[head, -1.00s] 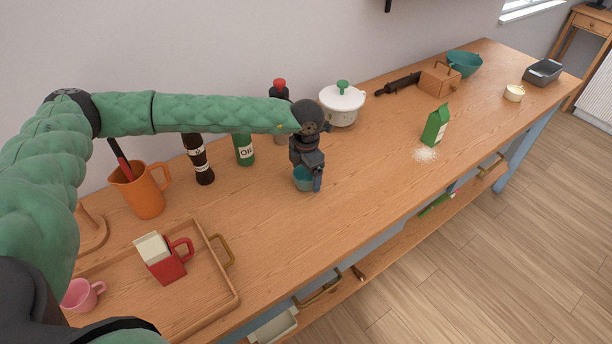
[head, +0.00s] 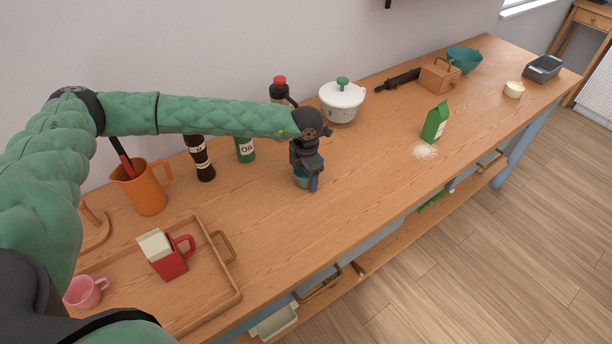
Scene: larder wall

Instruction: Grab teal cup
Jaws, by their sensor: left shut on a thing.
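The teal cup (head: 301,179) stands on the wooden counter, mostly covered by my left gripper. My left gripper (head: 308,183) points down from above and is shut on the teal cup. Only a small part of the cup's side shows beside the dark fingers. I cannot tell whether the cup is clear of the counter. My right gripper is not in view.
A green carton (head: 435,122) stands right, by spilled white powder (head: 424,152). The counter in front is clear.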

